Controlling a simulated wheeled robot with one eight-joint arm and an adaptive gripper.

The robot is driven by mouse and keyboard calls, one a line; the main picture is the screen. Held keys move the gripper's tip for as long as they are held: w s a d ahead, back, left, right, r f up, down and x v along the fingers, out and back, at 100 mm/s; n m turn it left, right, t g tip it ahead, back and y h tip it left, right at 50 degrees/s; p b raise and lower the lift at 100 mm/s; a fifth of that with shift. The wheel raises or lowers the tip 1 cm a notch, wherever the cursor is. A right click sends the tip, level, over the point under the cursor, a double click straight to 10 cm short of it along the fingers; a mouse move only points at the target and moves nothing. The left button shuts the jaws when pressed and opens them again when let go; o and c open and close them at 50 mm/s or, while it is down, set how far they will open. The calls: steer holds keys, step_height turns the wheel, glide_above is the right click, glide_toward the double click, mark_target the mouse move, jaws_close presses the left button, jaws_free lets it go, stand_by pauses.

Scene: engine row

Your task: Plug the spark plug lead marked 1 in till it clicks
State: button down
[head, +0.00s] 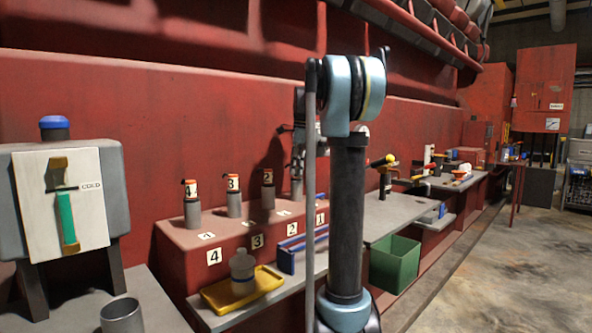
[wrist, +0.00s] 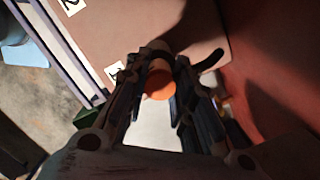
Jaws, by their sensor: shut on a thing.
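In the wrist view an orange round-ended lead (wrist: 159,82) sits between the two fingers of my gripper (wrist: 161,68), which is shut on it. A dark round part shows just beyond it; I cannot tell whether the lead is seated on it. In the head view my gripper (head: 299,150) is over the rightmost post (head: 297,187), partly hidden by my own arm. The number 1 label shows in the head view (head: 320,219) and the wrist view (wrist: 114,72). Leads marked 4 (head: 191,188), 3 (head: 233,183) and 2 (head: 268,177) stand upright on posts to the left.
A green bin (head: 395,265) stands at right. The red engine wall (head: 150,115) rises close behind the posts.

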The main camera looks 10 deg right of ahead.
steer(key=c, duration=1.3)
jaws_free()
step_height(320, 180, up, 12)
steer(key=d, duration=0.1)
steer(key=shift+d, duration=0.2)
steer(key=shift+f, duration=0.1)
